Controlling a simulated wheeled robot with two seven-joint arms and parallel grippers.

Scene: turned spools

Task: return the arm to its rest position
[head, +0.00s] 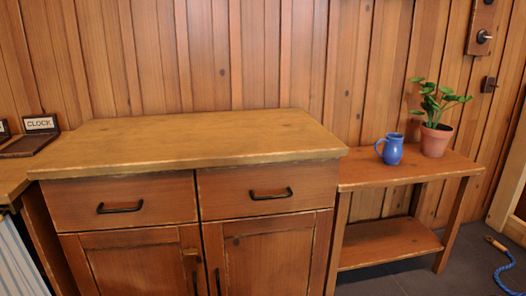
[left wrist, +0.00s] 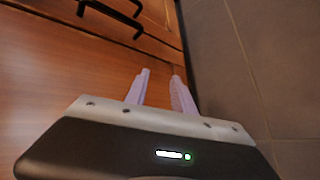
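My left gripper (left wrist: 160,78) shows in the left wrist view with two pale fingers apart and nothing between them. It is in front of the reddish-brown wood of a cabinet, with black handles (left wrist: 112,12) at the upper left and grey floor tiles (left wrist: 235,60) to the right. Neither arm shows in the head view. My right gripper is in no view.
A wooden cabinet (head: 190,140) with a bare top, two drawers and doors stands ahead. Right of it, a low shelf table (head: 365,178) holds a blue jug (head: 391,149) and a potted plant (head: 435,140). A CLOCK sign (head: 41,124) stands at left. A blue rope (head: 505,270) lies on the floor.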

